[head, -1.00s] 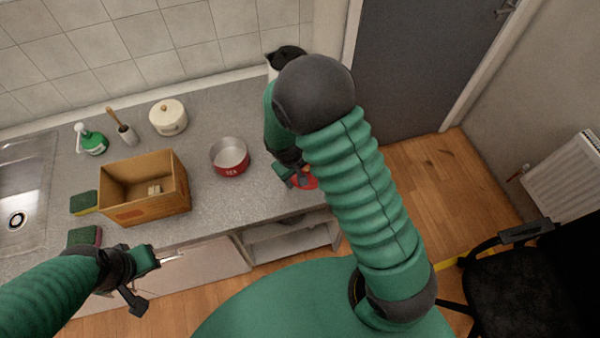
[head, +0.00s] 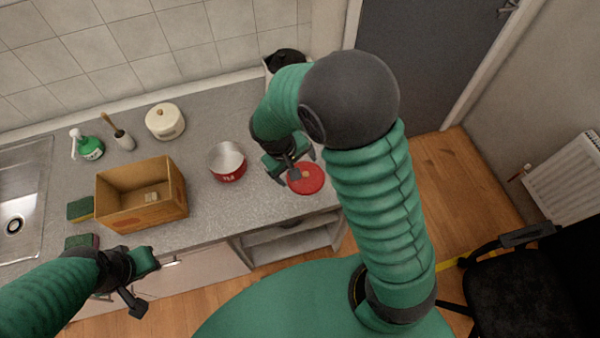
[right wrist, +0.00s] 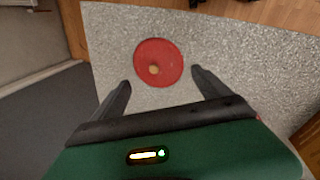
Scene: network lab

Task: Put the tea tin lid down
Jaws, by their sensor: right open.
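The red tea tin lid (head: 311,184), with a small tan knob, lies flat on the grey counter near its front edge. It also shows in the right wrist view (right wrist: 165,67), ahead of and between the fingertips. My right gripper (head: 292,171) is open and empty, just left of the lid and apart from it; its fingers show spread in the right wrist view (right wrist: 160,80). The open red and silver tea tin (head: 228,167) stands on the counter to the left. My left gripper (head: 145,280) hangs in front of the counter; its fingers look spread with nothing between them.
A cardboard box (head: 130,210) stands open on the counter, with two sponges beside it. A cream pot (head: 165,122), a brush, and a green soap bottle (head: 89,148) are behind it. A black-lidded kettle (head: 285,62) stands behind my right arm. Counter between tin and lid is clear.

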